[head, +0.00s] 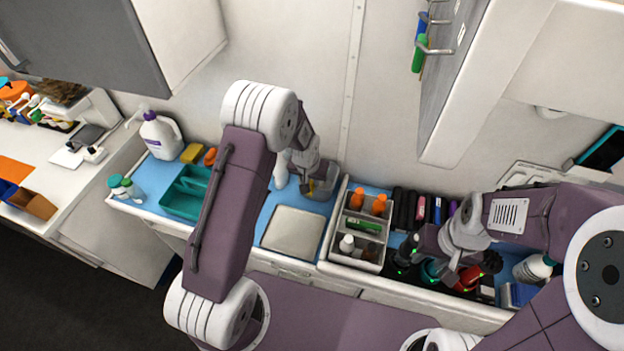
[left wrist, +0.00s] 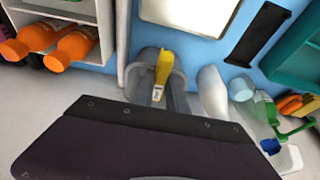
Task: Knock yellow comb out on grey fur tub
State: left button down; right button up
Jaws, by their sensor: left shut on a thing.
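The yellow comb (left wrist: 163,68) shows in the left wrist view, with a pale marked part at its near end. My left gripper (left wrist: 160,98) is shut on it. Behind the comb is the grey tub (left wrist: 148,60), its rounded rim partly covered by the comb and gripper. I cannot tell whether comb and tub touch. In the head view, the left gripper (head: 316,186) and a bit of yellow comb (head: 320,186) are at the back of the blue counter, mostly behind my arm. My right gripper (head: 440,262) is over the right part of the counter; its jaws are unclear.
A pale flat tray (head: 293,231) lies in front of the tub. A grey divided box (head: 344,243) with orange-capped bottles stands to its right, a teal tray (head: 183,197) to its left. A white jug (head: 160,136) stands further left. Dark items crowd the right gripper.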

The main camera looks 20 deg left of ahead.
pick_arm(q)
jog(key=shift+f+b, duration=0.55)
jog(key=shift+f, duration=0.2)
dwell(0.7)
jog(key=shift+r+p, duration=2.45)
jog(key=shift+r, duration=0.65)
